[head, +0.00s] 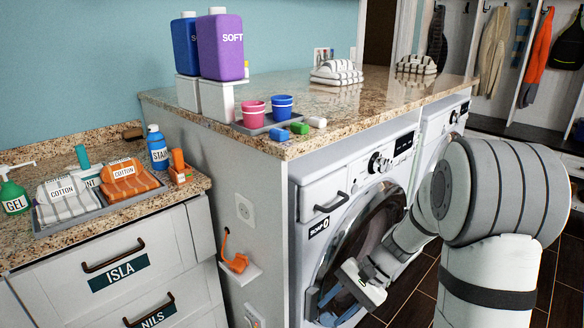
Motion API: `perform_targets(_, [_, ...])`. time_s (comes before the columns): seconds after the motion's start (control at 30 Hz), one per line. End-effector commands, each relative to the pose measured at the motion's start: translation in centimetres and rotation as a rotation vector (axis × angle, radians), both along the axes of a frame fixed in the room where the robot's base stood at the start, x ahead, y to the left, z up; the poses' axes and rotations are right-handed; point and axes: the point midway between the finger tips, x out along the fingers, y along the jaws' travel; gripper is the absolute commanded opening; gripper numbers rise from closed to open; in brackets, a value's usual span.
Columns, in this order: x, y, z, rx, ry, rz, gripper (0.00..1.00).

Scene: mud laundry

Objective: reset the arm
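My gripper (358,284) is at the arm's far end, low in front of the round glass door (365,235). I see nothing clearly held in it.
A lower counter at left holds a grey tray (110,208) of folded cloths. Dark floor shows bottom right.

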Motion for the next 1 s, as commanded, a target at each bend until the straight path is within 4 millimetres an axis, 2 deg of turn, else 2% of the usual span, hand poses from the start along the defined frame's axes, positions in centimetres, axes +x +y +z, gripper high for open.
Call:
perform_targets(0.03, [-1.2,0.0,3.5,-0.049,-0.044,0.044,0.36])
perform_targets(0.1, [-2.7,-0.2,6.2,-0.117,-0.100,0.106,0.36])
perform_targets(0.3, [-7.0,-1.4,13.6,-0.315,-0.268,0.271,0.36])
perform_targets(0.5, [-10.7,-3.0,20.1,-0.509,-0.449,0.416,0.36])
perform_targets(0.6, [-12.1,-3.8,22.5,-0.590,-0.528,0.473,0.36])
perform_targets(0.73, [-13.2,-4.5,24.4,-0.663,-0.600,0.522,0.36])
perform_targets(1.0, [-13.7,-5.3,25.0,-0.704,-0.638,0.550,0.36])
